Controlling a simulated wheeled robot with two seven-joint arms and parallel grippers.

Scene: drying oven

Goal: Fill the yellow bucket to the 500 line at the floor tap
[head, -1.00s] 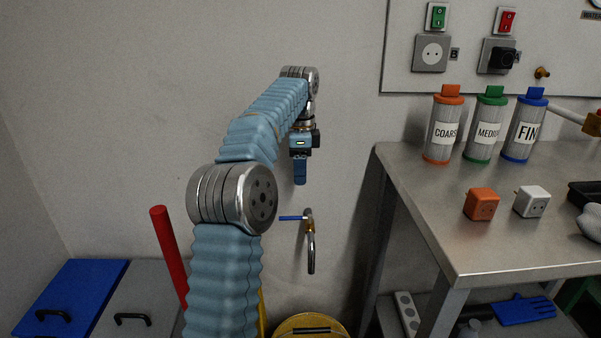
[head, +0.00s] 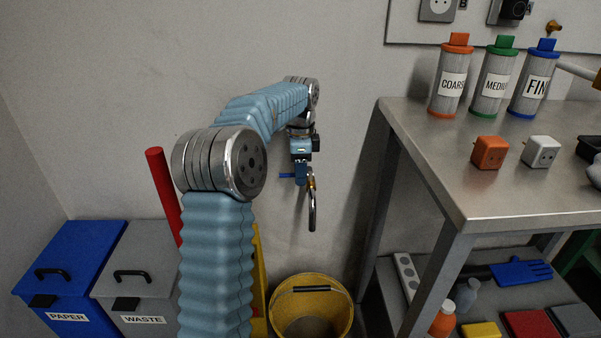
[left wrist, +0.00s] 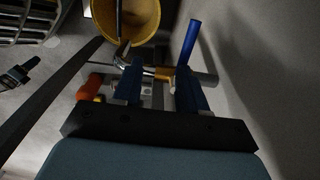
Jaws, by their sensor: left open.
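The yellow bucket (head: 337,291) stands on the floor below the wall tap, its dark handle across its opening. The tap (head: 312,205) has a curved metal spout and a blue lever (head: 286,175). In the left wrist view the bucket (left wrist: 147,24) shows at the top, with the tap (left wrist: 163,73) and its upright blue lever (left wrist: 190,42) just past my fingers. My left gripper (head: 301,178) is open at the tap; in the wrist view its fingers (left wrist: 160,88) lie around the tap area, and contact cannot be told. The 500 line cannot be seen. My right gripper is not in view.
A steel table (head: 470,205) stands to the right, its leg near the bucket. It carries labelled canisters (head: 493,80) and an orange and a white plug block. Its lower shelf holds bottles and a blue glove. Blue and grey bins (head: 75,262) stand at left.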

